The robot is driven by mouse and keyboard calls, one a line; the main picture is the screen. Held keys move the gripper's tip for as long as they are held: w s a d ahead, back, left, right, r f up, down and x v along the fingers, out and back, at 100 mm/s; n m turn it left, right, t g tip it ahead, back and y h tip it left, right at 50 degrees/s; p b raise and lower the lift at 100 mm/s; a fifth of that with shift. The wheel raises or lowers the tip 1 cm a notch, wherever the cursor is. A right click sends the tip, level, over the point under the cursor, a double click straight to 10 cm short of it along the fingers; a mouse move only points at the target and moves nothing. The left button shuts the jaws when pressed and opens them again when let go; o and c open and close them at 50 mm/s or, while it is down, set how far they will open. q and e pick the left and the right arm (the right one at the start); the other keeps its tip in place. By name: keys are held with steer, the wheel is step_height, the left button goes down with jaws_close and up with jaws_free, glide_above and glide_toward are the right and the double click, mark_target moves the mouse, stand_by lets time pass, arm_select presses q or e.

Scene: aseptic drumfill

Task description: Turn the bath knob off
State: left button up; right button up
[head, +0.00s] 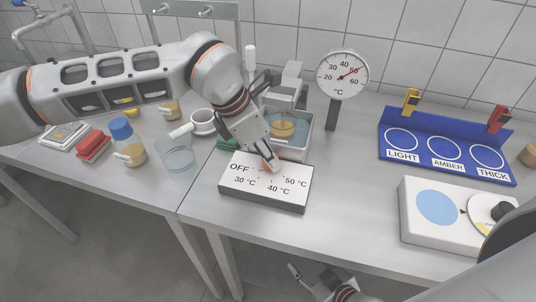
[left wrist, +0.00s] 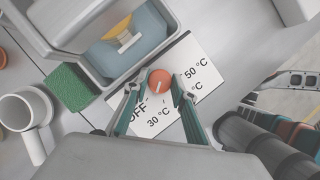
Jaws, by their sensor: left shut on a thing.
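The bath knob is a round orange-red knob (left wrist: 160,80) with a white mark, on a white dial panel (head: 262,195) marked OFF, 30, 40 and 50 °C. My left gripper (head: 272,168) reaches down onto it and is shut on it, with a finger on either side in the left wrist view (left wrist: 158,92). The white mark points down and slightly left there, towards the OFF and 30 °C side; its exact setting is unclear. The bath (head: 297,152) stands behind the panel, with an amber-filled vessel (head: 283,130) in it. My right gripper (head: 318,277) is low, in front of the table; its opening is unclear.
A blue rack (head: 447,152) and a white device (head: 440,214) are right. A green sponge (left wrist: 70,87), white cup (head: 203,121), beaker (head: 177,154) and blue-capped bottle (head: 128,143) are left.

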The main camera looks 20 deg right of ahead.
arm_select(q)
steer(key=shift+w+m+g, duration=0.1)
steer(key=shift+m+g, duration=0.3)
steer(key=shift+m, duration=0.8)
steer(key=shift+b, duration=0.3)
steer(key=o, duration=1.1)
steer(key=shift+r, duration=0.1)
steer(key=shift+v, duration=3.95)
